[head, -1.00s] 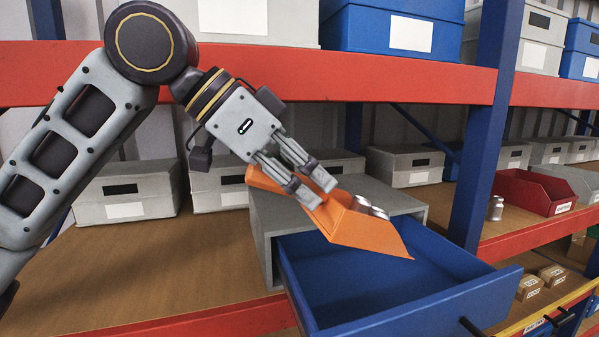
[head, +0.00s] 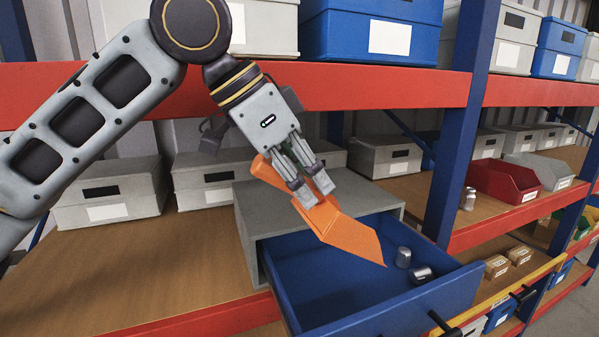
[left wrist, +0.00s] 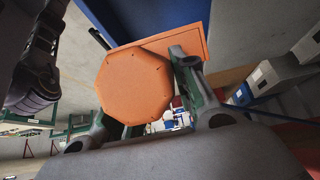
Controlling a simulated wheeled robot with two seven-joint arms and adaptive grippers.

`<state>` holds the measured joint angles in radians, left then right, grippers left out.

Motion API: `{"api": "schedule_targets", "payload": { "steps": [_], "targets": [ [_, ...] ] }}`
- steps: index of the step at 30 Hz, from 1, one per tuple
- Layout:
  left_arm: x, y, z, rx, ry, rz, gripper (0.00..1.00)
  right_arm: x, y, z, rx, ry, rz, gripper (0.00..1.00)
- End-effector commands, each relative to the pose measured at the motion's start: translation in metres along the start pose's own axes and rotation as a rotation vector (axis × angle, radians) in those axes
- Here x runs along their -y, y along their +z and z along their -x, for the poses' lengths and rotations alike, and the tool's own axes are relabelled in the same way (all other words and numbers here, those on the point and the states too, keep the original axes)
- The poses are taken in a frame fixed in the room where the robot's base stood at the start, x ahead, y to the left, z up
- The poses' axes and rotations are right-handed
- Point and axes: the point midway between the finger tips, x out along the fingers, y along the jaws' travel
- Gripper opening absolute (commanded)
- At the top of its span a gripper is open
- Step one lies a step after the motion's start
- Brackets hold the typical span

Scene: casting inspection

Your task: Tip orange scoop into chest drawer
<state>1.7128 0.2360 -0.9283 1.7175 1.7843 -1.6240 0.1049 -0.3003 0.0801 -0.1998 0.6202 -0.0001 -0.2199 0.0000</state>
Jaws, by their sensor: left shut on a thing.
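The orange scoop (head: 345,234) is tilted steeply over the open blue chest drawer (head: 310,283), its lip pointing down to the right. My left gripper (head: 316,194) is shut on the scoop's handle. In the left wrist view the scoop (left wrist: 135,85) fills the middle between the fingers. Two small metal castings lie in the drawer at its right side, one (head: 403,257) near the back and one (head: 421,275) closer to the front. The inside of the scoop is turned away, so its contents are hidden. The grey chest (head: 243,222) stands on the shelf. My right gripper is not in view.
A blue rack post (head: 459,130) rises just right of the drawer. A red bin (head: 503,181) and a metal casting (head: 468,199) stand beyond it. Grey boxes line the shelf behind, and a red beam (head: 380,88) runs above.

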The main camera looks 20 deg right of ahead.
Motion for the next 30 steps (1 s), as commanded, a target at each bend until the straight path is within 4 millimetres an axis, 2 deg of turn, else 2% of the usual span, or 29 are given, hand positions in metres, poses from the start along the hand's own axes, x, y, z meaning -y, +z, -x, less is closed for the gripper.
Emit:
{"api": "schedule_targets", "payload": {
  "steps": [14, 30],
  "targets": [
    [0.000, -0.018, 0.003, 0.100, -0.001, 0.000, 0.00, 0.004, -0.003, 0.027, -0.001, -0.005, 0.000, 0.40],
    [0.000, -0.043, -0.009, 0.247, 0.000, 0.000, 0.00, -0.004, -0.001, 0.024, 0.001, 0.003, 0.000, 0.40]
  ]
}}
